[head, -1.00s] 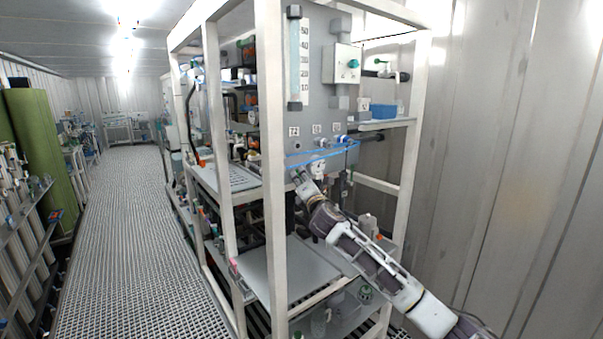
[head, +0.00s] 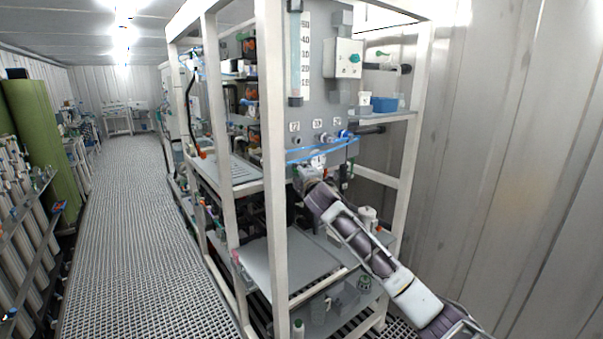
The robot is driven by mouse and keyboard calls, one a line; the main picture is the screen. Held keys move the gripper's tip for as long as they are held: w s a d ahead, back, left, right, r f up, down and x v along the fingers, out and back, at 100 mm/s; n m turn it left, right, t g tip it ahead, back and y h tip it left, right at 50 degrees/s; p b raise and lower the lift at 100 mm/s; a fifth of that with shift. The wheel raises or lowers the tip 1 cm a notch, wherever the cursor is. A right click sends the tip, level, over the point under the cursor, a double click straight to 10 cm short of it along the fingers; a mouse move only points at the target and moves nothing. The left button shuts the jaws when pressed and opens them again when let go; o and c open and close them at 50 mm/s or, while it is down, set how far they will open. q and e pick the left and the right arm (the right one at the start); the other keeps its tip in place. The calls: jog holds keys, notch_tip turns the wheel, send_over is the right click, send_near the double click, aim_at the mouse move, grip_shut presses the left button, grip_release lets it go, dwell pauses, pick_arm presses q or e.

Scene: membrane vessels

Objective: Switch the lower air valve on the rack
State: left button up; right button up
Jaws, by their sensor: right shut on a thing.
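The rack's grey panel (head: 322,113) faces me, with a blue tube (head: 305,160) running across its lower part. A small white valve piece (head: 319,161), which looks like the lower air valve, is under the blue tube at the panel's lower edge. My right arm comes in from the lower right. My right gripper (head: 309,173) is at this valve and shut on it; the gripper and wrist hide most of the valve, so its handle's position cannot be told. My left gripper is not in view.
The white rack post (head: 271,170) stands just left of my gripper. A grey shelf (head: 287,262) lies below it. The grated walkway (head: 134,230) at left is clear.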

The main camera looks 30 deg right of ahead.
jog(key=shift+d+r, duration=0.1)
jog(key=shift+r, duration=0.25)
jog(key=o, duration=0.7)
jog(key=shift+f, duration=0.25)
jog(key=shift+w, duration=0.1)
jog(key=shift+v, duration=6.05)
